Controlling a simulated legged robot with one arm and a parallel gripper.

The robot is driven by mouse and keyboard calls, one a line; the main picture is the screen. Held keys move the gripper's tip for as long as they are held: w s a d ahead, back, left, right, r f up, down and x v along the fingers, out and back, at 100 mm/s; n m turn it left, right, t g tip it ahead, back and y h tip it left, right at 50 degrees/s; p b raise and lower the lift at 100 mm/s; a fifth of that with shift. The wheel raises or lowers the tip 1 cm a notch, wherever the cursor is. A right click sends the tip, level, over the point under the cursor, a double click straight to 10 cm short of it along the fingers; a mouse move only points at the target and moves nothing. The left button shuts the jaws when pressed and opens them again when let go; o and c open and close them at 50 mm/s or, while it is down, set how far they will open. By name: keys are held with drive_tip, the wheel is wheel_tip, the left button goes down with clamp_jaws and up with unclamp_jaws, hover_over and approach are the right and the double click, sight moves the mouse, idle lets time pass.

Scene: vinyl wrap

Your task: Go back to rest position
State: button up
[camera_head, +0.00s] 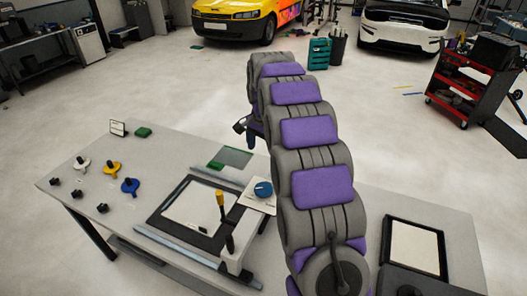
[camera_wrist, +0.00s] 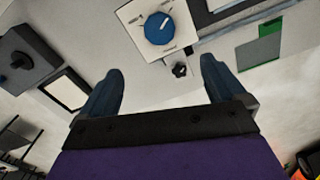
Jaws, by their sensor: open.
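My arm reaches out over the grey table (camera_head: 75,180) and past its far edge in the head view. My gripper (camera_wrist: 162,66) shows in the wrist view with its two dark blue fingers spread wide apart and nothing between them. In the head view most of my gripper is hidden behind the arm, with only a small dark part showing left of it. A white panel with a blue round knob (camera_wrist: 158,28) lies beyond the fingertips in the wrist view. The blue knob also shows in the head view (camera_head: 263,189), left of my arm.
A framed plate device with a yellow-handled lever (camera_head: 221,206) stands mid-table. White, yellow (camera_head: 112,168) and blue (camera_head: 130,186) knobbed pieces lie at the left. A black-framed pad (camera_head: 414,248) lies at the right. A red tool cart (camera_head: 459,88) and two vehicles stand beyond open floor.

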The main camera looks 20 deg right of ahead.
idle(0.3)
drive_tip(key=s+a+f+n+b, duration=0.2)
drive_tip(key=s+a+f+n, duration=0.1)
drive_tip(key=s, duration=1.1)
drive_tip(key=s+a+f+n+g+b, duration=0.1)
drive_tip(key=s+a+f+n+b, duration=0.1)
drive_tip(key=s, duration=1.3)
drive_tip(key=s+a+f+n+b, duration=0.3)
drive_tip(key=s+a+n, duration=0.3)
drive_tip(key=s, duration=0.9)
drive_tip(key=shift+a+f+n+g+b, duration=0.3)
drive_tip(key=shift+n+g+b, duration=0.1)
drive_tip(key=shift+n+b, duration=0.3)
drive_tip(key=shift+w, duration=0.1)
